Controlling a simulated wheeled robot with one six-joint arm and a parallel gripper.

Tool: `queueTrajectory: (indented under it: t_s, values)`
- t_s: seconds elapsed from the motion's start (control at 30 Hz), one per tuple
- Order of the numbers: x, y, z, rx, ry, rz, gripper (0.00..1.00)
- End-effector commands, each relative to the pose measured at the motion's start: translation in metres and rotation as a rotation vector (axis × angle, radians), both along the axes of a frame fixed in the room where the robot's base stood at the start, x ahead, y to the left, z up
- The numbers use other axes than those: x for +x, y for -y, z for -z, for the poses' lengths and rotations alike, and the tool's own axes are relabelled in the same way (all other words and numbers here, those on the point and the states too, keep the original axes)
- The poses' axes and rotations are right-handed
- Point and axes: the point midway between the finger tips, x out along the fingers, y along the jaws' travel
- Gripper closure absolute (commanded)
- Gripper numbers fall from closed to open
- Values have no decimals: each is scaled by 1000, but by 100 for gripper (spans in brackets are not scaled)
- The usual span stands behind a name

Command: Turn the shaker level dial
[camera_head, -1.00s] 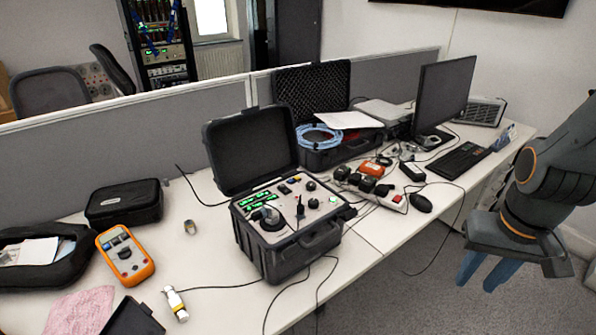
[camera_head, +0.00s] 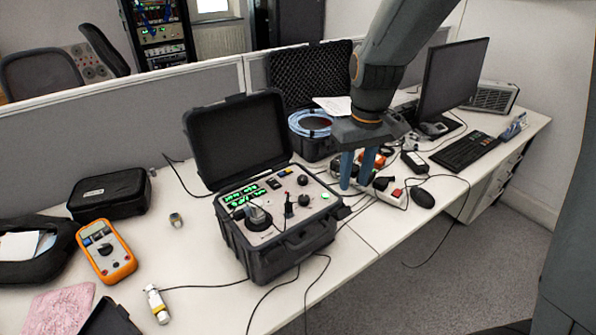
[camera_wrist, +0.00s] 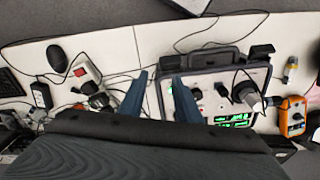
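The open black shaker case (camera_head: 278,254) stands on the desk, its lid raised at the back. Its light panel carries green lit displays (camera_head: 243,194), a round metal shaker head (camera_head: 258,217) and black knobs, one at the upper right (camera_head: 303,180) and one below it (camera_head: 304,200). I cannot read which knob is the level dial. In the wrist view the panel shows a knob (camera_wrist: 221,89) right of my fingers. My gripper (camera_head: 358,170) is open and empty, pointing down to the right of the case in the head view. It touches nothing that I can see.
A power strip with plugs (camera_head: 391,194) and a mouse (camera_head: 423,198) lie right of the case. An orange multimeter (camera_head: 106,251) and a dark pouch (camera_head: 110,193) lie left. A second open case (camera_head: 312,150) stands behind. Cables cross the desk's front edge.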

Motion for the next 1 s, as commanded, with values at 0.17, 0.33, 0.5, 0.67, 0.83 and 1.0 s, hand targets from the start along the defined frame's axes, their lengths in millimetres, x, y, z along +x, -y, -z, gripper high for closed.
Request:
queueTrajectory:
  t_s: [0.17,0.33,0.5,0.67,0.83,1.0]
  values:
    - [70,-62,-3,3,-46,-254,70]
    - [103,-99,-6,7,-71,-404,70]
    - [111,-111,-2,9,-80,-451,70]
    - [109,-111,17,9,-84,-450,70]
    - [108,-111,44,10,-84,-449,70]
    - [108,-112,63,10,-80,-448,70]
